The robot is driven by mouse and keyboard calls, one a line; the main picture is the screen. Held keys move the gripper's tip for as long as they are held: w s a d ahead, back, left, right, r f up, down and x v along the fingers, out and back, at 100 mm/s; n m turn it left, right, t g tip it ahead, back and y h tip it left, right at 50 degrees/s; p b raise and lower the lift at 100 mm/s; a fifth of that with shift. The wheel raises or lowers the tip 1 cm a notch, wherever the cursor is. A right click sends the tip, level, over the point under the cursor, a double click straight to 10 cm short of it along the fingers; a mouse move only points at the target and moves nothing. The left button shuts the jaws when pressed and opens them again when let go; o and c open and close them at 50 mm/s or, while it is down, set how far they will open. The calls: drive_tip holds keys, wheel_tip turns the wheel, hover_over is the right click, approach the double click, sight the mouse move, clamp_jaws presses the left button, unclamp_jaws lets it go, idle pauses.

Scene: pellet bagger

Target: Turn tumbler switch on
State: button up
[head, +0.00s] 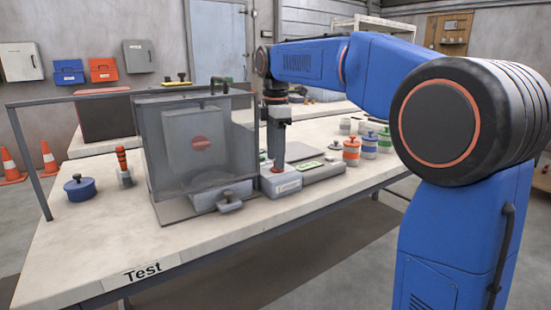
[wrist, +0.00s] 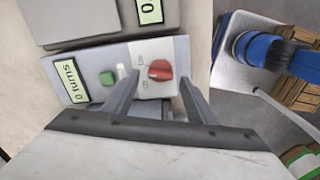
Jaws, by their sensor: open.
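A grey control box (head: 281,184) stands on the bench at the front right of the clear-walled machine (head: 200,140). In the wrist view its panel (wrist: 145,55) carries a red rotary knob (wrist: 160,70), a small white piece (wrist: 121,70), a green button (wrist: 106,78) and a display reading "0 runs" (wrist: 73,82). Which of these is the tumbler switch is not readable; marks beside the knob are too small to read. My gripper (wrist: 158,82) is open, pointing down over the panel. Its fingers lie either side of the knob, apparently not gripping it. It hangs above the box in the head view (head: 274,156).
A scale-like unit with a green display (head: 312,165) sits right of the box. Several lidded pots, one orange (head: 351,153), stand further right. A blue pot (head: 80,188) and an orange-handled tool (head: 123,168) stand left. The bench's front left (head: 90,240) is clear.

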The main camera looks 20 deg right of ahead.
drive_tip(key=shift+f, duration=0.65)
drive_tip(key=c, duration=1.1)
drive_tip(key=shift+m, duration=1.5)
drive_tip(key=o, duration=1.1)
drive_tip(key=shift+r, duration=0.1)
